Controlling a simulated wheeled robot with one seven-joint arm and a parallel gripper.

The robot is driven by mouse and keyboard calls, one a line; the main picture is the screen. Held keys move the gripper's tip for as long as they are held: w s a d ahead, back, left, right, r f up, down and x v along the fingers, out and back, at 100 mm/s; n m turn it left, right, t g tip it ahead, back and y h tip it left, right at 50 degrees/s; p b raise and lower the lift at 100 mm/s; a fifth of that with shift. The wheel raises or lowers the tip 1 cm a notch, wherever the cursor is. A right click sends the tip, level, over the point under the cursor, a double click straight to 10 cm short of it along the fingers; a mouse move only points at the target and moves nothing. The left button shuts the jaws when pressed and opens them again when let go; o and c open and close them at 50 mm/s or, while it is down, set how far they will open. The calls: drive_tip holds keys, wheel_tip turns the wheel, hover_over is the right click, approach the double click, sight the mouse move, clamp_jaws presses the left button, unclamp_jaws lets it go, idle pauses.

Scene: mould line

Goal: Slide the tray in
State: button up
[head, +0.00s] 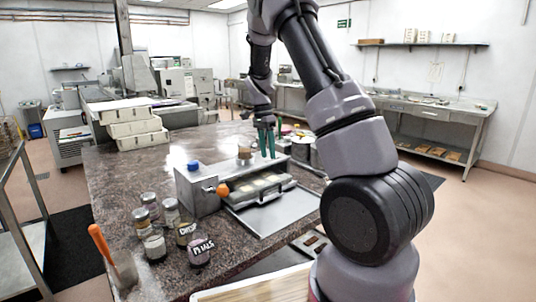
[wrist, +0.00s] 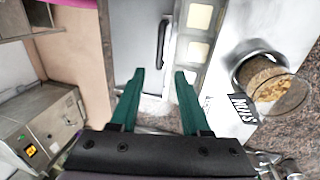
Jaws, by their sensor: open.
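In the head view a tray (head: 262,188) with several pale cells sits partly out of the front of a grey metal machine (head: 197,190), above a flat metal sheet (head: 275,212). The machine has an orange knob (head: 222,190) and a blue cap (head: 194,165). My gripper (head: 266,143) is above and behind the tray, pointing down, with green fingers apart and nothing between them. In the wrist view my gripper (wrist: 155,92) is open near a grey panel with a black bar handle (wrist: 162,43). A strip with pale square cells (wrist: 199,50) lies to its right. I cannot tell whether the fingers touch anything.
Several jars (head: 157,243) and an orange-handled scraper (head: 103,245) stand at the table's left front. Stacked white trays (head: 135,128) stand at the back left. The speckled table (head: 110,180) has free room at left.

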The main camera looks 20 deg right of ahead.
sight(270, 186)
drive_tip(key=s+t+y, duration=0.2)
drive_tip(key=s+t, duration=0.2)
drive_tip(key=s, duration=0.1)
drive_tip(key=x, duration=0.7)
drive_tip(key=d+x, duration=0.1)
drive_tip(key=x, duration=0.2)
drive_tip(key=shift+f, duration=0.45)
clamp_jaws()
drive_tip(key=shift+w+a, duration=0.1)
idle(0.8)
